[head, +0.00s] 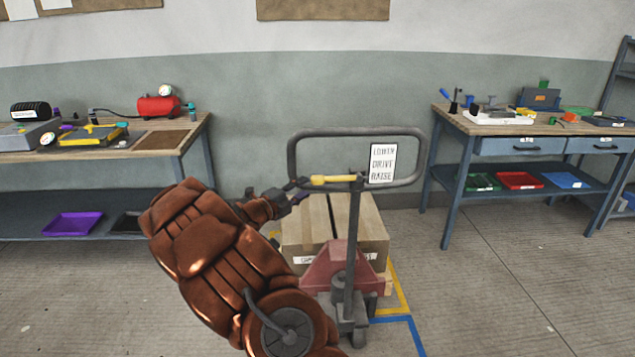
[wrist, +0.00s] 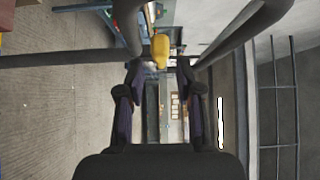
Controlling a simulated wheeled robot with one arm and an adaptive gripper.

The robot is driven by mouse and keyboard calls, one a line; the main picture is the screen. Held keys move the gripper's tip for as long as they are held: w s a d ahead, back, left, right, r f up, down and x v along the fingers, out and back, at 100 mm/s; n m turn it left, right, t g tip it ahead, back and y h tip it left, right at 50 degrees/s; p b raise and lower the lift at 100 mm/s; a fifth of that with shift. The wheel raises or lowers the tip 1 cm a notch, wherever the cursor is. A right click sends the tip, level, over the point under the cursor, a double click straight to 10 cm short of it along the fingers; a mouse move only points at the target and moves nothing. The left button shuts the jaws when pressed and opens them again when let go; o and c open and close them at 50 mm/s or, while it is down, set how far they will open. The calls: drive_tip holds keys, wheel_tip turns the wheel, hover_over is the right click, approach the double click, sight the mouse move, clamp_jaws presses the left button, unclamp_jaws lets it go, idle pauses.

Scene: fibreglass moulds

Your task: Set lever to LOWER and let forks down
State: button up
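The pallet jack has a dark loop handle (head: 355,133) and a red body (head: 325,268). A yellow lever (head: 332,180) lies roughly level across the handle's lower part. A white label (head: 383,163) beside it reads LOWER, DRIVE, RAISE from top to bottom. My gripper (head: 297,190) is at the lever's left end. In the wrist view my gripper (wrist: 160,80) is open, and the yellow lever tip (wrist: 161,50) shows ahead between the two fingers, with nothing held. The forks are hidden under the load, so I cannot tell their height.
A cardboard box (head: 372,225) sits behind the jack's body. Yellow and blue floor tape (head: 400,290) runs beside it. A workbench (head: 150,143) stands left and another (head: 470,125) right. The floor at front right is clear.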

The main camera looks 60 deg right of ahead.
sight(313, 183)
drive_tip(key=d, duration=0.4)
drive_tip(key=s+d, duration=0.1)
drive_tip(key=d, duration=0.2)
drive_tip(key=shift+d+p, duration=0.1)
drive_tip(key=shift+p, duration=0.25)
clamp_jaws()
